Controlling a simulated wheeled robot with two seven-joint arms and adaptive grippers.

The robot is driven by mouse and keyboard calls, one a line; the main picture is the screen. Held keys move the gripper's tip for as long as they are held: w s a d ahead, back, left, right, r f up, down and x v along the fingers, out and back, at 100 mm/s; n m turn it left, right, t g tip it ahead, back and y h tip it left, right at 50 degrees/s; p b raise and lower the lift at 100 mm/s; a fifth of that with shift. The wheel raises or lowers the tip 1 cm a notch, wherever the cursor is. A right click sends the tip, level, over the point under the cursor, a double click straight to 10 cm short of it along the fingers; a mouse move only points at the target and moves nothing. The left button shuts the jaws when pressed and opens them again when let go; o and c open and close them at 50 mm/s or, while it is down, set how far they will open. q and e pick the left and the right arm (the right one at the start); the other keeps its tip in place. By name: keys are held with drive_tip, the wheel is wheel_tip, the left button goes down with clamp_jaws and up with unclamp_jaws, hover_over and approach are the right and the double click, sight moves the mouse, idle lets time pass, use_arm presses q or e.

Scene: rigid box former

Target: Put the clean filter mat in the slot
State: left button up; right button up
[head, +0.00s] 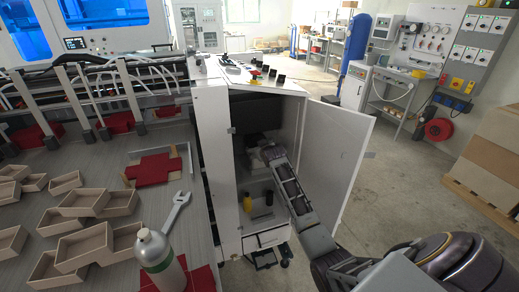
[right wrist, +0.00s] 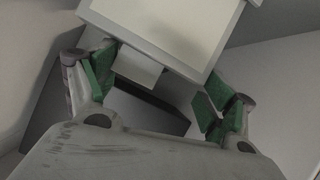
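A cream panel in a grey frame (right wrist: 170,22), which looks like the filter mat, is at the top of the right wrist view. A small pale tab (right wrist: 138,66) sticks out from its near edge. My right gripper (right wrist: 160,95) is open, its green-padded fingers well apart. The tab lies between them, nearer the left finger, and I see no grip on it. In the head view my right arm reaches into the open white cabinet (head: 210,130), and the gripper is hard to make out in its dark inside. I cannot make out the slot. My left gripper is not in view.
The cabinet door (head: 338,160) stands open right of my arm. Small yellow and black items (head: 248,203) sit on the cabinet's lower shelf. The bench at left holds several boxes (head: 85,245), a wrench (head: 177,210) and a gas cylinder (head: 158,262).

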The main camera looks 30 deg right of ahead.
drive_tip(key=shift+o, duration=1.3)
drive_tip(key=shift+r, duration=0.1)
drive_tip(key=shift+s, duration=0.1)
drive_tip(key=v, duration=1.1)
drive_tip(key=shift+s+r, duration=0.25)
drive_tip(key=shift+s, duration=0.05)
drive_tip(key=shift+a, duration=0.15)
drive_tip(key=shift+f, duration=0.1)
